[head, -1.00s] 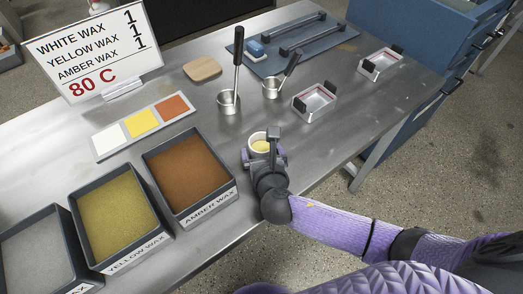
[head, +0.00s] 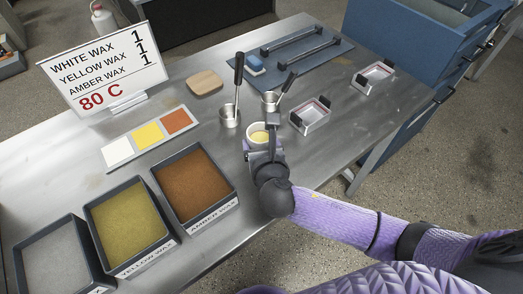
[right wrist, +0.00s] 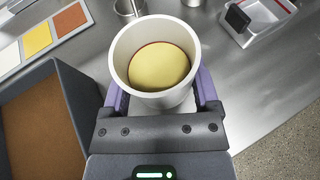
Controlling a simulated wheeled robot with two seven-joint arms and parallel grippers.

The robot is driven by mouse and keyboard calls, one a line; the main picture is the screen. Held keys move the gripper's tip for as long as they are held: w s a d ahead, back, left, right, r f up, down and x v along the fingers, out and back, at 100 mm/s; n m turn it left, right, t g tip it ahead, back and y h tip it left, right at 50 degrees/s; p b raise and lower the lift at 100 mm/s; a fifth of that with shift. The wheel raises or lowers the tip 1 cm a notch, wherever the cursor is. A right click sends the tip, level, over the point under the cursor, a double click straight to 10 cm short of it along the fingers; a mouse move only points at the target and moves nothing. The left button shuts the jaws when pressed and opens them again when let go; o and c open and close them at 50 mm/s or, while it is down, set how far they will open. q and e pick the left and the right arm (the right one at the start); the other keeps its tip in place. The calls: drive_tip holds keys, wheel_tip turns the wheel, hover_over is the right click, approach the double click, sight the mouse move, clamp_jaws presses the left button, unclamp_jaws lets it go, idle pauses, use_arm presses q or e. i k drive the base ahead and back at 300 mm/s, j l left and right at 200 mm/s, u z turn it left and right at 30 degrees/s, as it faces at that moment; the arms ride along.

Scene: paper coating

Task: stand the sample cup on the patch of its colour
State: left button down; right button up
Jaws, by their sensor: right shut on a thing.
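The sample cup (head: 259,132) is white and round with yellow contents, and it also fills the middle of the right wrist view (right wrist: 155,62). My right gripper (right wrist: 155,92) is shut on the cup, with a finger on each side of it. In the head view my right gripper (head: 264,148) is right of the amber wax tray. The cup looks upright; I cannot tell whether it touches the table. The patch card has a white patch (head: 118,150), a yellow patch (head: 148,134) and an amber patch (head: 176,120), left of the cup. My left gripper is not in view.
Trays of white wax (head: 52,262), yellow wax (head: 131,218) and amber wax (head: 196,184) line the near side. Two metal pots with handles, one here (head: 229,116), stand behind the cup. A metal mould (head: 310,118) is to the right. A sign (head: 105,66) stands behind the card.

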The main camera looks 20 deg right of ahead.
sight(148, 136)
drive_tip(key=u, duration=0.4)
drive_tip(key=i+u, duration=0.15)
drive_tip(key=u, duration=0.6)
drive_tip(key=i+l+u, duration=0.1)
drive_tip(key=u, duration=0.3)
drive_tip(key=l, duration=0.2)
